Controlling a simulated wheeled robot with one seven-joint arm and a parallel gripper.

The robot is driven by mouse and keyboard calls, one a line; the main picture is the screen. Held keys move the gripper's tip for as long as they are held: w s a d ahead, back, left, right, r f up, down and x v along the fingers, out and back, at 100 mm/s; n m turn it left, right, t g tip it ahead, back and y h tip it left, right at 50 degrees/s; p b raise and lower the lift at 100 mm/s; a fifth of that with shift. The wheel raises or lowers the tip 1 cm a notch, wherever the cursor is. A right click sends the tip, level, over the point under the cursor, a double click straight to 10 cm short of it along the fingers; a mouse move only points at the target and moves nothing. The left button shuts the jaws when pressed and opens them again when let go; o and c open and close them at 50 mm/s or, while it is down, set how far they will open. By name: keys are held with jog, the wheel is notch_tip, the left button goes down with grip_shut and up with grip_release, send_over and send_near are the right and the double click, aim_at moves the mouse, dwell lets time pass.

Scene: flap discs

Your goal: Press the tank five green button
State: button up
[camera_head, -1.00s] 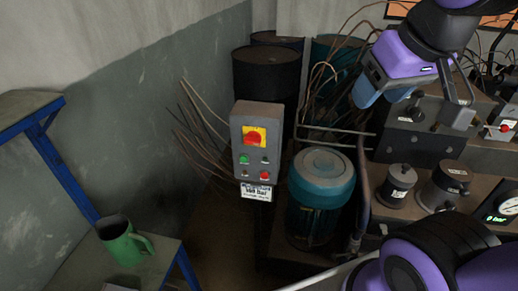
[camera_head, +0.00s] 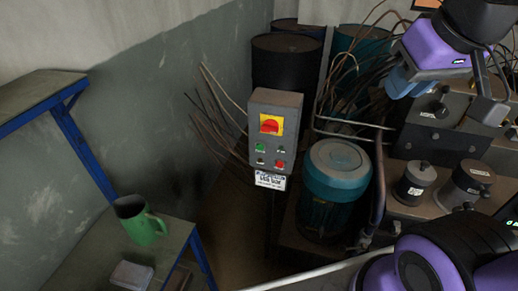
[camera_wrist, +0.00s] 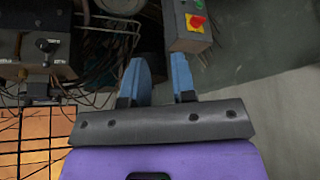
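A grey control box (camera_head: 275,135) stands in the middle of the head view. It has a red knob on a yellow plate (camera_head: 270,124), a green button (camera_head: 260,147) at the left below it, and a red button (camera_head: 280,164) lower right. A white label (camera_head: 270,180) with text too blurred to read hangs below. My gripper (camera_head: 400,82) is up and to the right of the box, apart from it. In the wrist view its blue fingers (camera_wrist: 160,75) have a gap between them, with nothing held. The box (camera_wrist: 185,42) shows there at the top, beyond the fingers; its green button (camera_wrist: 197,3) is at the edge.
A teal motor (camera_head: 336,180) stands right of the box, with dark drums (camera_head: 287,65) and wires (camera_head: 345,75) behind. Machinery (camera_head: 440,135) lies on the right. Floor shows between bench and box.

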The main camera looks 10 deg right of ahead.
grip_shut()
dwell(1.4)
